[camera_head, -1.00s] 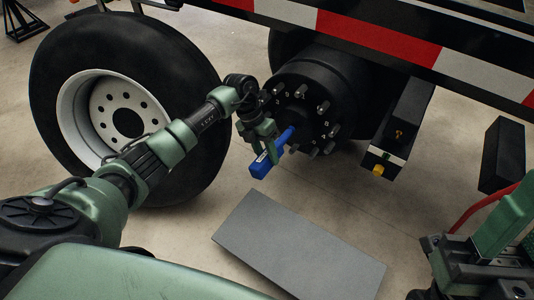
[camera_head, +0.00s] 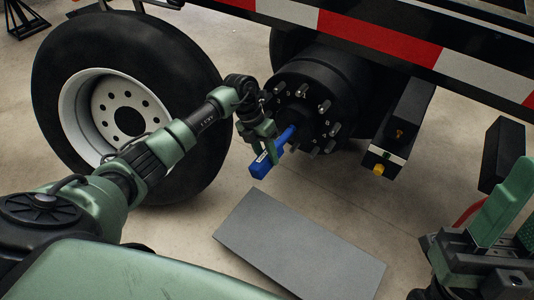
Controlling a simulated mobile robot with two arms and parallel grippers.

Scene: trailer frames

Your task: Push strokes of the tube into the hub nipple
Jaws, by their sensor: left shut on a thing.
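A black wheel hub (camera_head: 326,82) with several metal studs sits under the trailer frame. A blue tube-like tool (camera_head: 263,166) is held by my left gripper (camera_head: 270,148), which is shut on it. The tool's narrower blue end points up and right to the middle of the hub face. I cannot tell whether its tip touches the nipple, because the gripper and tool hide that spot. My right arm shows in part at the lower right; its fingertips are not clear.
A large tyre on a white rim (camera_head: 118,110) stands left of the hub, close behind my left arm. A grey flat panel (camera_head: 298,247) lies on the floor below. A red and white striped rail (camera_head: 380,40) runs above. A black box (camera_head: 503,155) hangs at the right.

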